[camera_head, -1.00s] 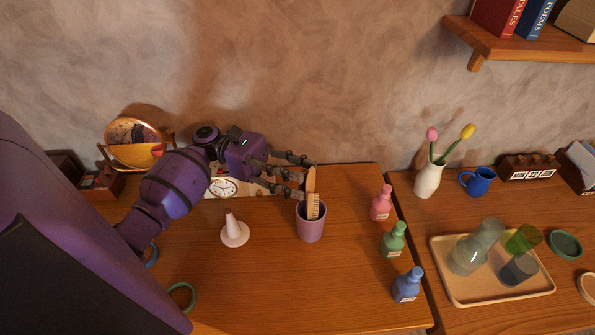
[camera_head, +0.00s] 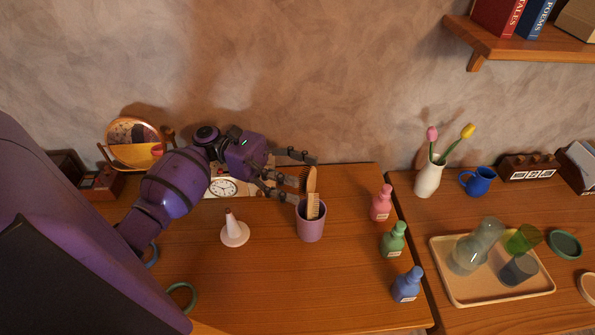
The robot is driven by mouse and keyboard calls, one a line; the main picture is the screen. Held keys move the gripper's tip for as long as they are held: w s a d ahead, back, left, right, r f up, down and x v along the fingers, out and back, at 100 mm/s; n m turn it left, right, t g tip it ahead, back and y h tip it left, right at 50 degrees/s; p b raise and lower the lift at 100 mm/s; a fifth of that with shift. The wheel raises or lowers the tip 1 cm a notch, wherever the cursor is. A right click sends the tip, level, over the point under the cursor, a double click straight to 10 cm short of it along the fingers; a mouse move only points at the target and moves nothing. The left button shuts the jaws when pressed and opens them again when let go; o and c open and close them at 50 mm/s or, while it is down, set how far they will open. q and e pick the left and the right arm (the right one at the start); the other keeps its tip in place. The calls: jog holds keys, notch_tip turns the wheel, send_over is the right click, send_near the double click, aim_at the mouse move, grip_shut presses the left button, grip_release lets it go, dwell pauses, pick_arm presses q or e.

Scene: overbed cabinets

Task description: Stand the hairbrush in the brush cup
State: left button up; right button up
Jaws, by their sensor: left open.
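The wooden hairbrush (camera_head: 312,183) stands in the mauve brush cup (camera_head: 311,226), its upper part rising above the rim. A comb-like piece (camera_head: 313,206) with pale teeth also shows at the cup's mouth. My left gripper (camera_head: 304,178) reaches in from the left, its fingers spread open around the hairbrush's upper part. I cannot tell whether any finger touches it. The lower part inside the cup is hidden. My right gripper is not in view.
A white cone (camera_head: 235,231) stands left of the cup. Pink (camera_head: 381,204), green (camera_head: 393,240) and blue bottles (camera_head: 407,285) line the right side.

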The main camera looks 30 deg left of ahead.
pick_arm(q)
notch_tip(320, 180, up, 10)
dwell(0.5)
jog(key=shift+f, duration=0.1)
dwell(0.8)
